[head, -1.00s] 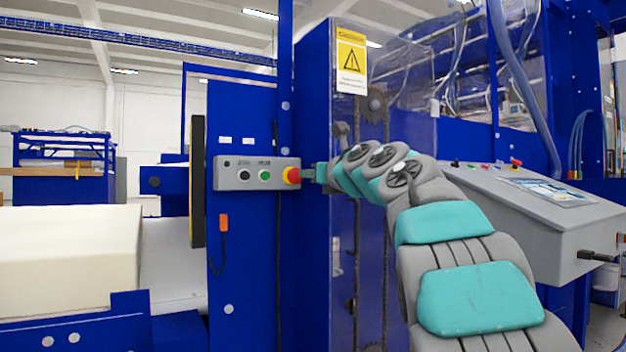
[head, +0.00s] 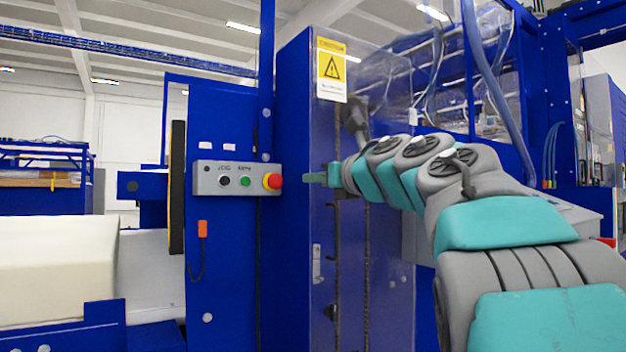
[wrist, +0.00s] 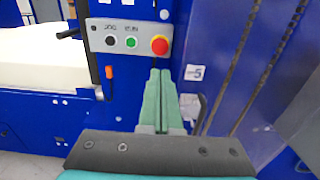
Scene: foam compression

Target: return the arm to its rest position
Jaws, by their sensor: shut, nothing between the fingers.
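My gripper (head: 316,177) is at the end of my grey and teal arm in the head view, pointing left. It is a short way right of the red stop button (head: 272,181) on the grey control box (head: 212,178) and apart from it. In the wrist view my gripper (wrist: 160,76) shows two green fingers side by side, closed together with nothing between them. The red button (wrist: 159,46) shows just beyond the fingertips, with a green and a black button to its left on the grey box (wrist: 104,36).
A blue cabinet (head: 292,120) with a warning sign (head: 331,70) stands behind my gripper. A cream foam block (head: 55,268) lies at the left on the blue machine. A grey console (head: 580,215) is partly hidden behind my arm at the right.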

